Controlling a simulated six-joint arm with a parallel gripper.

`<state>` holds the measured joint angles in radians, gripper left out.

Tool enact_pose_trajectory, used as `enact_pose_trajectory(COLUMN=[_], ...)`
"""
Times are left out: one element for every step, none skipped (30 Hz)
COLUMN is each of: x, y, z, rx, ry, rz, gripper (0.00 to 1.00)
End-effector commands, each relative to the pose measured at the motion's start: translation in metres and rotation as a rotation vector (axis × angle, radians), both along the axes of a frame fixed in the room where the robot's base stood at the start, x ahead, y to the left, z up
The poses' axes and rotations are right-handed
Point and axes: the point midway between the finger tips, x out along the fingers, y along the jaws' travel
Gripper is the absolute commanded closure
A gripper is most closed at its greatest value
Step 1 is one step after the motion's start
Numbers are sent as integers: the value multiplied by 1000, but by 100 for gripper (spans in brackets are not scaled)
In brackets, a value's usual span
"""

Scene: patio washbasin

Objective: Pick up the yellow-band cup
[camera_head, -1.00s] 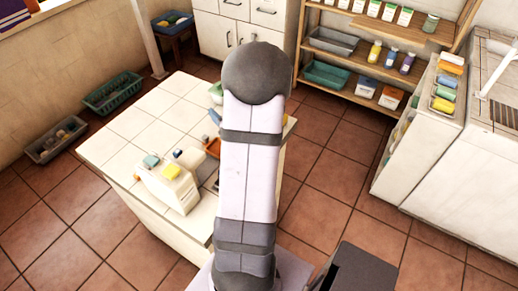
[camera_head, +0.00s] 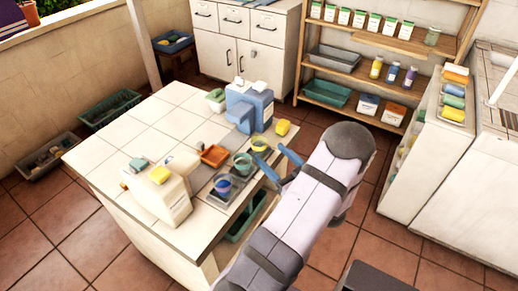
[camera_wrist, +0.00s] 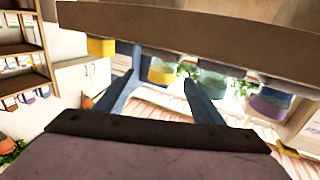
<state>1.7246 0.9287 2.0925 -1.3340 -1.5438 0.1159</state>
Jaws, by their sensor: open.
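The yellow-band cup (camera_head: 259,145) stands near the counter's right edge, at the far end of a row of 3 cups. My gripper (camera_head: 270,154) is open, with its blue fingers pointing at this cup from the right. In the wrist view, which looks upside down, the yellow-banded cup (camera_wrist: 162,73) shows between the two fingertips, ahead of them. I cannot tell whether the fingers touch it. A green-toned cup (camera_head: 242,163) and a blue-purple cup (camera_head: 223,187) stand nearer the front.
A blue machine (camera_head: 249,106) stands just behind the cup, with a yellow block (camera_head: 282,127) to its right. An orange tray (camera_head: 214,155) lies left of the cups. A cream machine (camera_head: 166,194) stands at the counter's front. The counter's left part is clear.

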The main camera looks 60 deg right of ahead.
Motion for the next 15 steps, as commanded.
enact_pose_trajectory(x=[8, 12, 18, 22, 26, 31, 35, 39, 43, 45, 48, 50, 51, 52, 53], y=[-1, -3, -5, -7, -9, -11, -13, -14, -16, -17, -18, -19, -20, -21, -21], z=[1, 1, 1, 1, 1, 2, 2, 1, 1, 1, 1, 1, 1, 1, 0], rx=[0, 1, 1, 2, 2, 2, 1, 2, 3, 2, 1, 1, 1, 1, 1], ry=[1, 1, 1, 1, 1, 1, 1, 1, 1, 0, 1, 1, 1, 1, 1], rz=[6, 5, 6, 5, 5, 5, 4, 5, 3, 3, 3, 2, 1, 1, 0], gripper=[38, 38, 38, 38, 38, 38, 38, 38, 38, 38, 38, 38, 38, 38, 38])
